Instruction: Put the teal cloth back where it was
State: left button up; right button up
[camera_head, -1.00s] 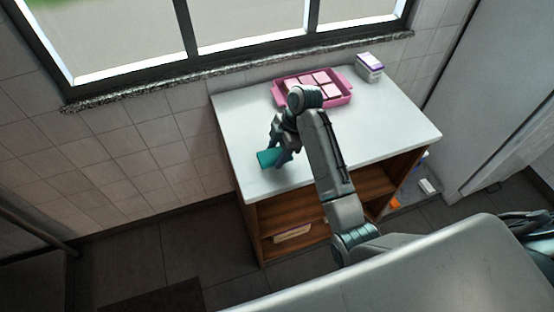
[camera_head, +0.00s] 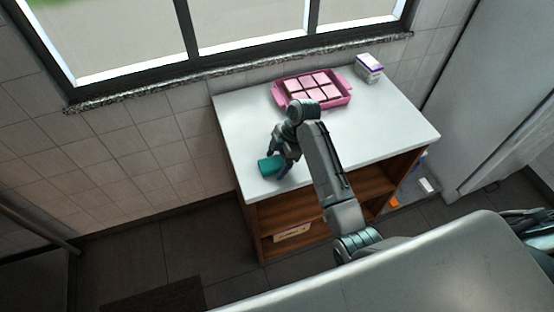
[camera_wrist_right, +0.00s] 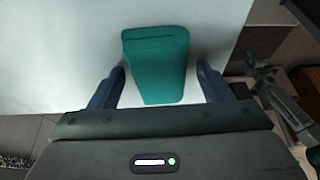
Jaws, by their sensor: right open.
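The teal cloth (camera_head: 268,166) is a folded, block-like piece at the left front part of the white countertop. It also shows in the right wrist view (camera_wrist_right: 156,62), lying on the white surface. My right gripper (camera_head: 276,160) is at the cloth, open. In the right wrist view its two fingers (camera_wrist_right: 162,85) stand on either side of the cloth's near end, with gaps between fingers and cloth. My left gripper does not show.
A pink tray (camera_head: 344,101) with several pale pink blocks is at the back of the white counter (camera_head: 385,130). A small white and purple box (camera_head: 369,67) stands at the back right. The counter's right part is clear. Open wooden shelves lie below.

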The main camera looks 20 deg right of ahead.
aim_at(277, 161)
jog(key=shift+d+r, duration=0.2)
jog(key=shift+r, duration=0.3)
jog(key=b+v, duration=0.1)
jog(key=v, duration=0.2)
jog(key=shift+r+b, duration=0.1)
jog(key=shift+b, duration=0.25)
jog(key=p+v, duration=0.6)
jog(key=v, duration=0.2)
